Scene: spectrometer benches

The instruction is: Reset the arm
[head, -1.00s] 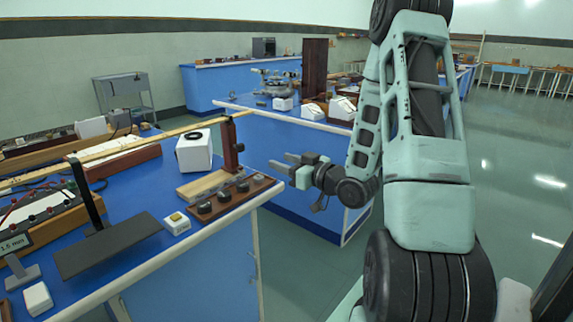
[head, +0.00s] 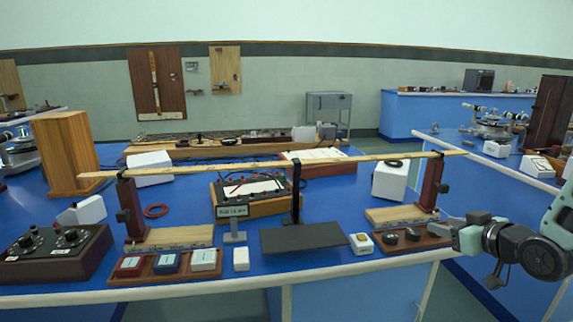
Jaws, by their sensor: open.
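My gripper (head: 440,227) is at the right side of the head view, pointing left, with its jaws open and nothing seen between them. My pale green and black arm runs from it to the right edge, where most of it is cut off. The gripper overlaps the right end of a dark wooden strip with black weights (head: 411,247) on the blue bench. I cannot tell whether it touches the strip or is just in front of it.
The blue bench (head: 340,269) carries a wooden beam (head: 225,168) across two posts, a black plate (head: 316,238), a white cube (head: 390,181) and a knobbed box (head: 60,258). Another blue bench (head: 452,147) stands behind the arm. Floor shows at the lower right.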

